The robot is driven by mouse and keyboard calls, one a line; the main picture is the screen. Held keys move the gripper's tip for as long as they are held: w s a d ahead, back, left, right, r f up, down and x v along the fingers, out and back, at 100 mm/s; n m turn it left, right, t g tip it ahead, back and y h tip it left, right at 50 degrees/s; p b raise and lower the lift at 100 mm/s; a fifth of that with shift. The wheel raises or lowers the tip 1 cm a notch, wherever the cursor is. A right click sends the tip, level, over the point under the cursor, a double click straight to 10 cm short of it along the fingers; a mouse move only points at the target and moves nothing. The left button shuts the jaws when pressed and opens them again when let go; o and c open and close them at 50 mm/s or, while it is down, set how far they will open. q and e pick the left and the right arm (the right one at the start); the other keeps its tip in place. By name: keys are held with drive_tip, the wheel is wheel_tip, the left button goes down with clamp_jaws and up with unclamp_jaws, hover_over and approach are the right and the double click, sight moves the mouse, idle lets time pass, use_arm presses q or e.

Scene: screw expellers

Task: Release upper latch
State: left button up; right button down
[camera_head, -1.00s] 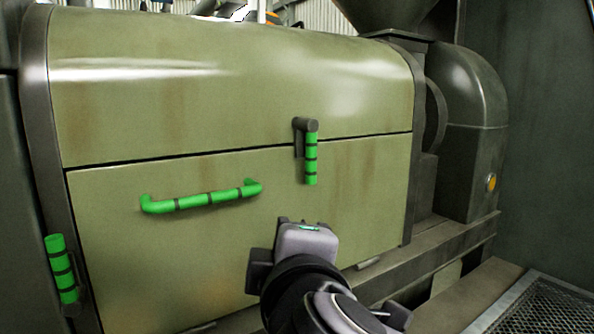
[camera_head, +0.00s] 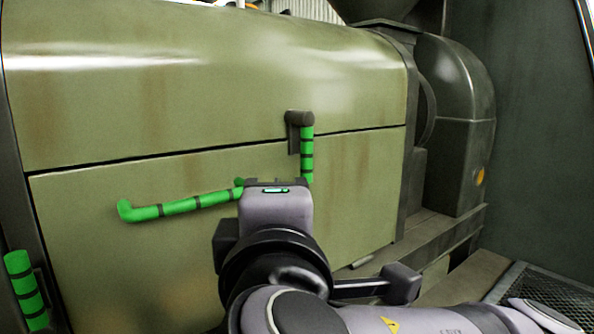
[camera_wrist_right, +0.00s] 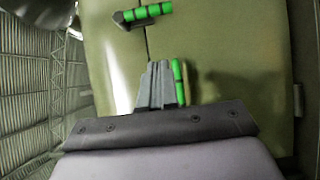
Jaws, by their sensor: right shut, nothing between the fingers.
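The upper latch (camera_head: 307,155) is a green, dark-banded grip hanging straight down from a grey pivot across the seam of the olive casing. It also shows at the top of the right wrist view (camera_wrist_right: 149,12). My right gripper (camera_head: 273,182) is in front of the casing, just below and left of the latch grip. In the wrist view its shut, empty fingers (camera_wrist_right: 159,64) lie beside one end of the green horizontal handle (camera_wrist_right: 180,82), apart from the latch. Whether they touch the handle I cannot tell. My left gripper is not in view.
The green bar handle (camera_head: 180,206) is fixed on the lower panel, its right end partly hidden by my gripper. Another green latch (camera_head: 26,290) is at the lower left. A dark rounded housing (camera_head: 460,130) stands at the right. The panel right of the latch is clear.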

drive_tip(key=w+d+p, duration=0.2)
drive_tip(key=w+p, duration=0.1)
drive_tip(key=w, duration=1)
drive_tip(key=shift+d, duration=0.2)
drive_tip(key=shift+f, duration=0.1)
drive_tip(key=shift+d+f+n+b, duration=0.1)
drive_tip(key=shift+d+n+b, duration=0.05)
drive_tip(key=shift+n+b, duration=0.15)
